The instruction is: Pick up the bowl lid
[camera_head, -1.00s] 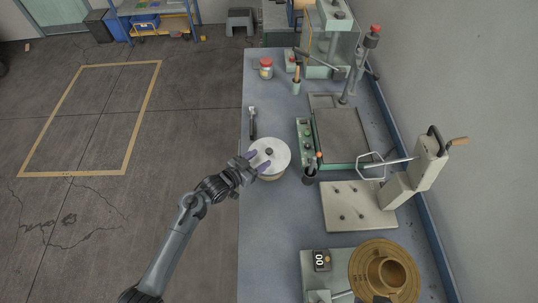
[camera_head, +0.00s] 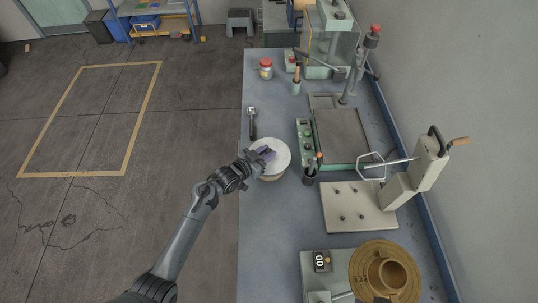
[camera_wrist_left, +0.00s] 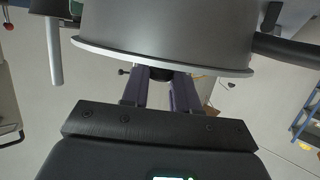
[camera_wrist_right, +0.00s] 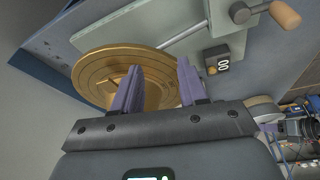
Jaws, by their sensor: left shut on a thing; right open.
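The pale round bowl lid (camera_head: 281,161) sits on the bowl (camera_head: 271,178) near the bench's left edge in the head view. My left gripper (camera_head: 267,153) reaches over the lid from the left, its purple fingers at the lid's centre. In the left wrist view the fingers (camera_wrist_left: 160,80) are shut on the lid's dark knob (camera_wrist_left: 160,73), beside the thin lid rim (camera_wrist_left: 130,58) and the grey bowl (camera_wrist_left: 170,25). The lid appears to rest on the bowl. My right gripper (camera_wrist_right: 155,75) is open and empty in front of a brass-coloured round piece (camera_wrist_right: 95,72).
A red-capped jar (camera_head: 266,70) is farther back. A pale plate with a lever press (camera_head: 345,205) is at right. Bench surface in front of the bowl is clear.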

